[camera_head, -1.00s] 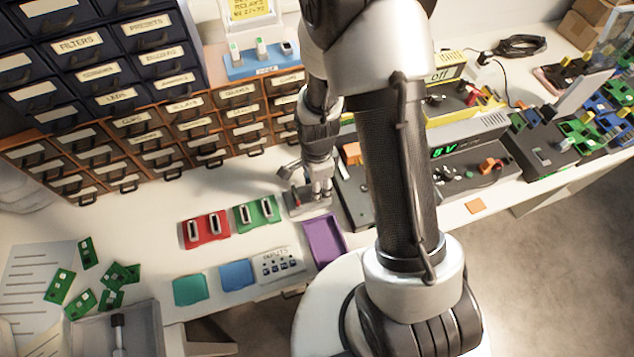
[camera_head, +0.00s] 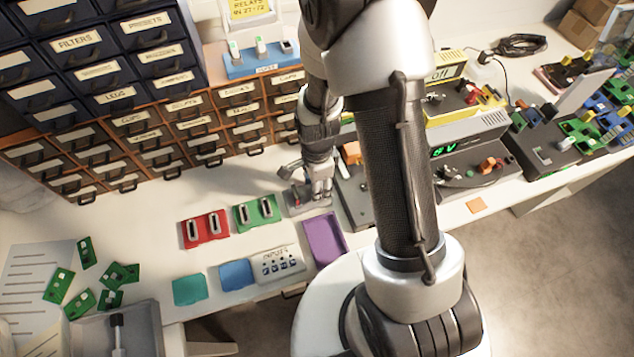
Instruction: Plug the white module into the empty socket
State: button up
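My gripper (camera_head: 318,192) points down over a small grey block (camera_head: 303,203) with a red part, at the middle of the bench. Its fingertips are small and partly hidden, so I cannot tell whether they are open or hold anything. A blue rack (camera_head: 258,65) at the back holds three upright pale modules. The left one (camera_head: 235,52) and the middle one (camera_head: 261,47) show green; the right one (camera_head: 287,48) has a dark top. A red board (camera_head: 205,242) and a green board (camera_head: 270,224) each carry two pale-rimmed dark slots. I cannot tell which socket is empty.
Drawer cabinets (camera_head: 100,98) stand at the back left. A purple tray (camera_head: 325,255), a blue pad (camera_head: 236,288), a teal pad (camera_head: 189,290) and a white input panel (camera_head: 277,264) lie along the front edge. Yellow and grey devices (camera_head: 462,150) stand right of my arm.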

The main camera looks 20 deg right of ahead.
jog(key=o, duration=1)
notch_tip(320, 180, up, 12)
jog(key=shift+r, duration=0.1)
dwell(0.4)
jog(key=s+r+n+t, duration=0.1)
jog(key=s+r+n, duration=0.4)
jog(key=r+n, duration=0.1)
jog(key=s+r+n+t, duration=0.2)
jog(key=s+r+n, duration=0.3)
jog(key=r+n, duration=0.1)
jog(key=s+r+n+t, duration=0.1)
jog(key=s+r+n, duration=0.4)
jog(key=r+n, duration=0.1)
jog(key=shift+r+t, duration=0.3)
jog(key=shift+r, duration=0.5)
